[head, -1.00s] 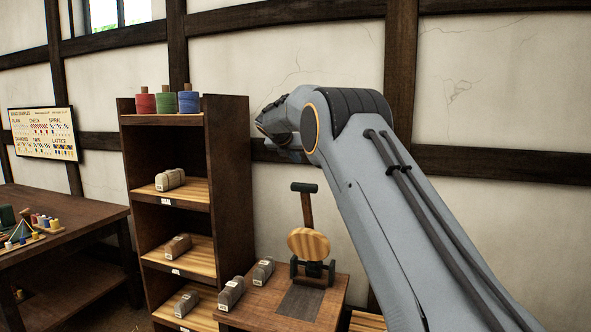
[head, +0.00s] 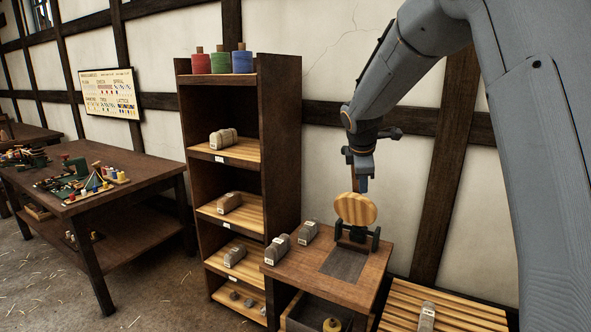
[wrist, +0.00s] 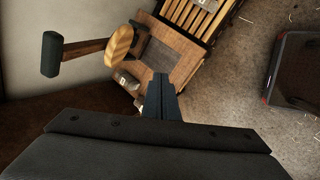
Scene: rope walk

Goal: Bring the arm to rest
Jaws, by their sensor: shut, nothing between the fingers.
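My arm comes in from the right of the head view, bends over and points down. My gripper (head: 362,186) hangs in front of the wall, just above or in front of a round wooden disc. In the wrist view my gripper (wrist: 160,78) is shut and empty, its dark fingertips together. The disc (head: 355,209) stands upright in a dark bracket on a small wooden table (head: 372,290). A mallet with a dark head (wrist: 52,54) and wooden handle rises by the disc in the wrist view; my arm mostly hides it in the head view.
A tall shelf (head: 283,170) holds colored spools (head: 220,61) and grey-brown bundles. A workbench (head: 120,196) with small colored parts stands at left. A slatted bench (head: 462,315) with a bundle is at lower right. Floor in front of the workbench is mostly clear.

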